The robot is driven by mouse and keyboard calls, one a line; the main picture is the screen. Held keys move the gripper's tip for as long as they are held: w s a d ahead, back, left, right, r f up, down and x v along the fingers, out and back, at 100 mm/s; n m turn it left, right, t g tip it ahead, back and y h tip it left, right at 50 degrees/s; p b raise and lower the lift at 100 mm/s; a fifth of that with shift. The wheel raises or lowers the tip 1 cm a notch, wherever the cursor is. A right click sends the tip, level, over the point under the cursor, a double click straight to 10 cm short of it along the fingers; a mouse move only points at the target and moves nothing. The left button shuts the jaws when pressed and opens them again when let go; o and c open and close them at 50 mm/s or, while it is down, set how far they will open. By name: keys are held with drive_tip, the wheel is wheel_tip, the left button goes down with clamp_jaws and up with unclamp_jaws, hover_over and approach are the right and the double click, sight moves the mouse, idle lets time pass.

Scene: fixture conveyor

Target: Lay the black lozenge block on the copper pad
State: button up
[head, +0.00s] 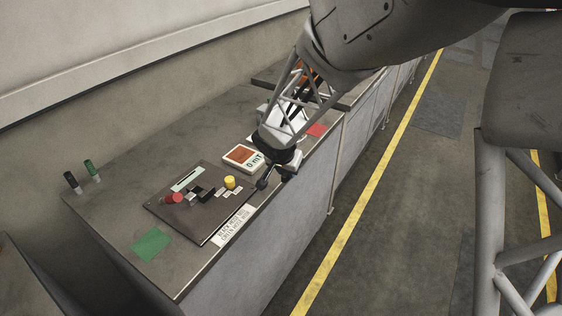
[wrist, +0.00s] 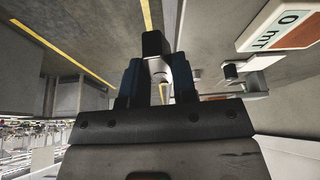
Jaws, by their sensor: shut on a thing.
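My gripper (head: 267,182) is low over the bench, just right of the dark board and in front of the white meter. In the wrist view, my gripper (wrist: 160,68) has its two dark blue fingers shut on a black block (wrist: 153,43), which shows at the fingertips. Its full outline is hard to make out. The copper pad (head: 243,153) is the brown-orange face on the white meter, which reads 0 with a unit. In the wrist view, the copper pad (wrist: 303,35) shows at the upper right, apart from the block.
A dark board (head: 215,225) holds several small black and pale pieces, a red knob (head: 173,198) and a yellow cylinder (head: 230,182). A green patch (head: 151,245) and a red patch (head: 317,130) lie on the bench. A printed label (head: 233,228) sits near the front edge.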

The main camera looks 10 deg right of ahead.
sight(241, 153)
drive_tip(key=w+a+r+n, duration=0.1)
drive_tip(key=w+a+r, duration=0.1)
drive_tip(key=w+a, duration=0.4)
drive_tip(key=w+a+r+n+y, duration=0.1)
drive_tip(key=w+a+r+n, duration=0.1)
drive_tip(key=w+a, duration=0.5)
drive_tip(key=w, duration=0.5)
drive_tip(key=shift+r+t, duration=0.2)
drive_tip(key=shift+t, duration=0.1)
drive_tip(key=shift+s+f, duration=0.1)
drive_tip(key=shift+f, duration=0.1)
drive_tip(key=shift+f, duration=3.2)
drive_tip(key=shift+f, duration=0.6)
drive_tip(key=o, duration=1)
drive_tip(key=shift+o, duration=0.2)
drive_tip(key=shift+r, duration=0.1)
drive_tip(key=v, duration=0.7)
drive_tip(key=shift+s+r, duration=0.15)
drive_tip(key=shift+r, duration=0.1)
